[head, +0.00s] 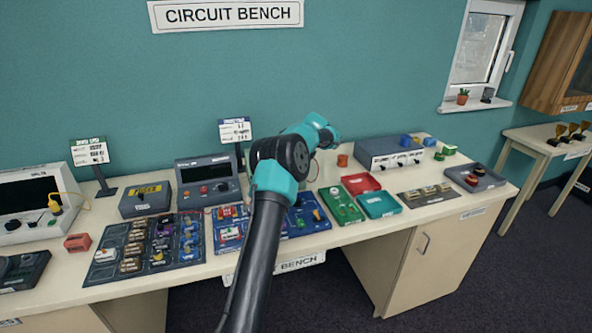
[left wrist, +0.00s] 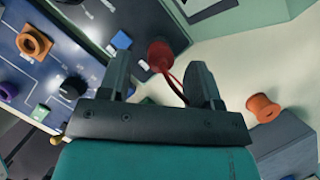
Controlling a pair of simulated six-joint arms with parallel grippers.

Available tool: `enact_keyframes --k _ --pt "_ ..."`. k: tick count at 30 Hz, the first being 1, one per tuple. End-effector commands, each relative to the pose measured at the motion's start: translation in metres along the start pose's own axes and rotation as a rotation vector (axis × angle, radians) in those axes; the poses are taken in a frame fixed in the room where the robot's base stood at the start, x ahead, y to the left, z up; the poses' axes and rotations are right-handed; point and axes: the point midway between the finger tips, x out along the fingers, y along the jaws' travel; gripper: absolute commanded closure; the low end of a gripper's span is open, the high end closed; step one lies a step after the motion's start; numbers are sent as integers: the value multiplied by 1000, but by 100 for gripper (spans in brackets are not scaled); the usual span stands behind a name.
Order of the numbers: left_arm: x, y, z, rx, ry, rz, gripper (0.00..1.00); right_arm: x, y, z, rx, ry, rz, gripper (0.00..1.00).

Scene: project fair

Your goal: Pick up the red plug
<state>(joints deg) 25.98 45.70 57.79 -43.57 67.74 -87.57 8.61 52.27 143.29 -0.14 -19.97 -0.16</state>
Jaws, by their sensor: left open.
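The red plug (left wrist: 159,56) shows in the left wrist view, with a red cable running from it between the fingers. My left gripper (left wrist: 160,72) is open, with one finger to each side of the plug in the picture. I cannot tell whether the fingers touch it or how far above it they are. In the head view my left arm comes in from the bottom and reaches over the bench. Its fingers and the plug are hidden there, and only a thin red cable shows beside the arm. My right gripper is not in view.
An orange spool (left wrist: 263,108) stands right of the fingers. A dark blue panel (left wrist: 62,58) with knobs and coloured parts lies to the left. In the head view, a red tray (head: 361,184), a green tray (head: 379,204) and a grey instrument (head: 390,153) stand right of the arm.

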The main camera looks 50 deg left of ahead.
Motion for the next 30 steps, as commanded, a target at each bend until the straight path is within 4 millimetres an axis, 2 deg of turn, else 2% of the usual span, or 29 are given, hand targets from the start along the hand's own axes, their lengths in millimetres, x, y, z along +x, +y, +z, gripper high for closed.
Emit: enact_keyframes --k 3,6,21,30 --pt "16 0 0 0 0 0 42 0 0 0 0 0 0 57" --pt "24 0 0 0 -1 0 42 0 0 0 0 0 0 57" --pt "24 0 0 1 -1 -1 42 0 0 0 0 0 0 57" --pt "24 0 0 1 -1 -1 71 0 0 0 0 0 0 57"
